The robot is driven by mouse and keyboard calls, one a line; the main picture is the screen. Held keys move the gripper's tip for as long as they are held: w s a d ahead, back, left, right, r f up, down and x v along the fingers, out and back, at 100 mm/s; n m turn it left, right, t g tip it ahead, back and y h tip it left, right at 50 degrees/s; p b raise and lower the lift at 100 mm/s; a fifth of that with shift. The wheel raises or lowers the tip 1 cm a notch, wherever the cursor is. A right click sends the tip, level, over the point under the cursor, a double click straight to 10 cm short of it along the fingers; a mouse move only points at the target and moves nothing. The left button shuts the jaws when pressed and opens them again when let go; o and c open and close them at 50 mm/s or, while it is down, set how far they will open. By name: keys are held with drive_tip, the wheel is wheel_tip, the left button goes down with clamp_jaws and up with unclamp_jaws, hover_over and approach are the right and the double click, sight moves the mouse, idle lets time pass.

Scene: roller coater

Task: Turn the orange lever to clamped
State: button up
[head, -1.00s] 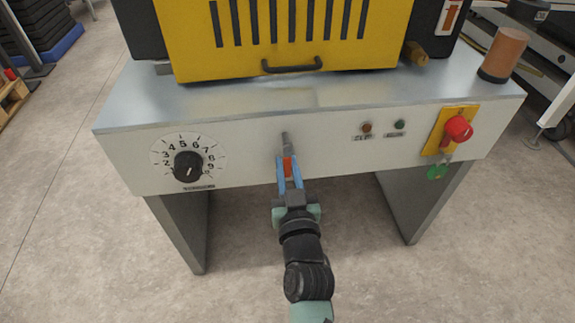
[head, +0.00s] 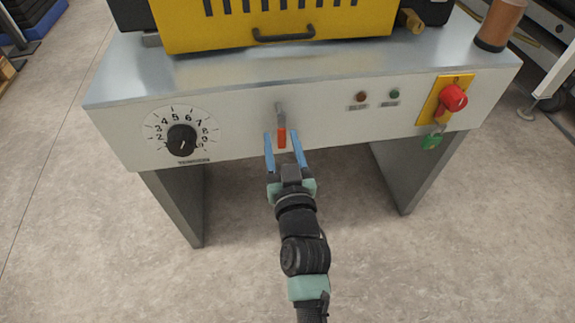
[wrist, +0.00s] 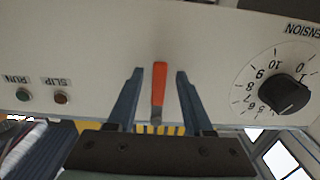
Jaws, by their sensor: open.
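The orange lever (head: 282,137) hangs straight down from a grey metal arm on the machine's white front panel. It also shows in the wrist view (wrist: 159,82), with its orange handle pointing up in that picture. My gripper (head: 281,141) is open, with one blue finger on each side of the lever. In the wrist view, my gripper (wrist: 160,76) has a visible gap on both sides of the handle, and neither finger appears to touch it. No marking for the clamped position is readable.
A black tension dial (head: 181,140) is left of the lever. Two small indicators (head: 361,97) and a red emergency knob (head: 453,98) are to its right, with a green tag below the knob. A yellow guard (head: 275,27) stands on the metal top. The floor in front is clear.

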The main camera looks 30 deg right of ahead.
drive_tip(key=p+v, duration=0.2)
drive_tip(key=v, duration=1)
drive_tip(key=w+a+r+n+t+y+p, duration=0.1)
drive_tip(key=w+a+r+t, duration=0.15)
drive_tip(key=r, duration=0.95)
drive_tip(key=w+a+r+n+t+y+p, duration=0.1)
drive_tip(key=w+a+r+t+y, duration=0.2)
drive_tip(key=r, duration=0.9)
drive_tip(key=w+a+r+n+t+p, duration=0.15)
drive_tip(key=a+r, duration=0.35)
drive_tip(key=r, duration=0.7)
drive_tip(key=s+a+r+t+p, duration=0.1)
drive_tip(key=s+r, duration=0.2)
drive_tip(key=r, duration=0.4)
drive_tip(key=s+a+r+t+y, duration=0.1)
drive_tip(key=s+a+r, duration=0.15)
drive_tip(key=r, duration=0.45)
drive_tip(key=s+r+t+p, duration=0.1)
drive_tip(key=s+r, duration=0.2)
drive_tip(key=r, duration=0.4)
wheel_tip(320, 180, up, 38)
drive_tip(key=p, duration=3.8)
drive_tip(key=shift+a, duration=0.3)
